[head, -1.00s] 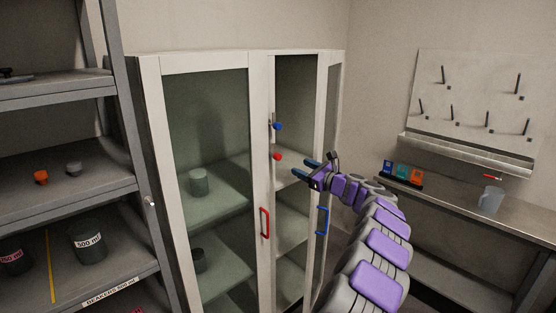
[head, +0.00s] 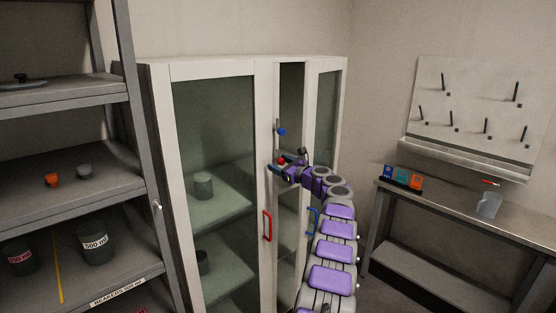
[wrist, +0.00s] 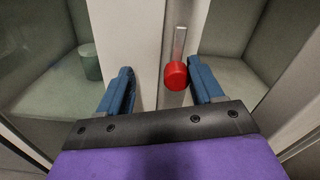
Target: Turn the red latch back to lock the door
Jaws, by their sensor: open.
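The red latch (head: 281,160) is a round red knob on the edge of the cabinet's left door, below a blue knob (head: 281,132). In the wrist view the red knob (wrist: 176,76) hangs at the lower end of a pale upright bar. My gripper (head: 273,168) is at the red latch, and its fingers partly hide it in the head view. In the wrist view my gripper (wrist: 162,75) is open, with the knob between its two blue fingers, closer to the right one. Whether a finger touches the knob I cannot tell.
The left glass door has a red handle (head: 267,226). The right door has a blue handle (head: 312,220) and stands ajar, with a narrow gap between the doors. A shelf rack (head: 70,188) stands at left, a metal bench (head: 455,208) at right. Beakers stand inside the cabinet.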

